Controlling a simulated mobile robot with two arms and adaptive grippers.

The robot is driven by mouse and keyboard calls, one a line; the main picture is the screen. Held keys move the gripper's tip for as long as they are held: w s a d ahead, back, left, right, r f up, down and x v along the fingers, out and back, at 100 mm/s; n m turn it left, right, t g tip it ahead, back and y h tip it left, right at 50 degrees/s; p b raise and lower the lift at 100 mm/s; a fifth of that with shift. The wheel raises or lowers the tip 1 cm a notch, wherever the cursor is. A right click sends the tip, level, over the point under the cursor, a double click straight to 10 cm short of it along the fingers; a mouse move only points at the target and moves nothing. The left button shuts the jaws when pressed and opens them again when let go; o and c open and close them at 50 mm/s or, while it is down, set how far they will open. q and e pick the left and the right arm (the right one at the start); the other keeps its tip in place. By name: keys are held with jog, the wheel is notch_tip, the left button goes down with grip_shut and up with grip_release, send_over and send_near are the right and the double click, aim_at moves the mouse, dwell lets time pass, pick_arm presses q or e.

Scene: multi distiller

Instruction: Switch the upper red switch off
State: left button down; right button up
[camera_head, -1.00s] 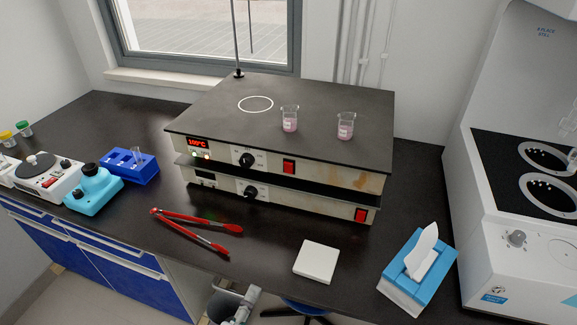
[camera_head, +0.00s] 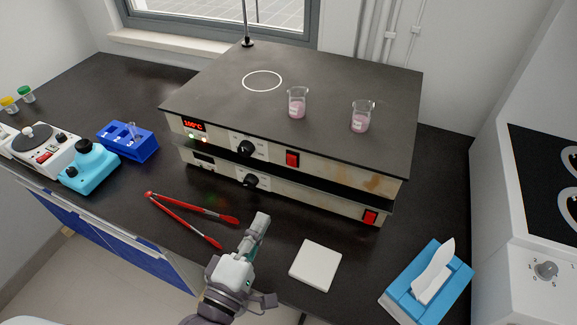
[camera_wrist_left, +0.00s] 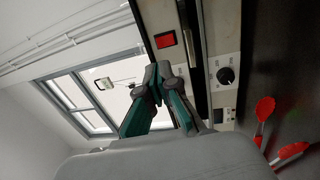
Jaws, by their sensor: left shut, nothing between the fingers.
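The upper red switch (camera_head: 292,160) sits on the front panel of the upper hot plate (camera_head: 350,177), right of its black knob (camera_head: 247,148). The panel's red display reads 100°C. My left gripper (camera_head: 262,217) is shut and empty, in front of and below the panel, apart from it. In the left wrist view, the fingertips (camera_wrist_left: 158,70) appear close below the upper red switch (camera_wrist_left: 165,39) in the picture. The lower red switch (camera_head: 370,217) is on the lower hot plate, further right. My right gripper is not in view.
Two beakers with pink liquid (camera_head: 297,104) stand on the upper plate. Red tongs (camera_head: 190,217) lie left of my gripper. A white square pad (camera_head: 315,265) and a blue tissue box (camera_head: 430,285) lie to the right. A blue rack (camera_head: 128,142) stands at left.

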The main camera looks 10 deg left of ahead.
pick_arm(q)
jog(key=p, duration=0.2)
send_near(292, 159)
jog(key=p+x, duration=0.1)
jog(key=x, duration=0.5)
jog(key=shift+w+d, duration=0.1)
jog(key=shift+w, duration=0.1)
jog(key=shift+w+d, duration=0.1)
jog(key=shift+w, duration=0.35)
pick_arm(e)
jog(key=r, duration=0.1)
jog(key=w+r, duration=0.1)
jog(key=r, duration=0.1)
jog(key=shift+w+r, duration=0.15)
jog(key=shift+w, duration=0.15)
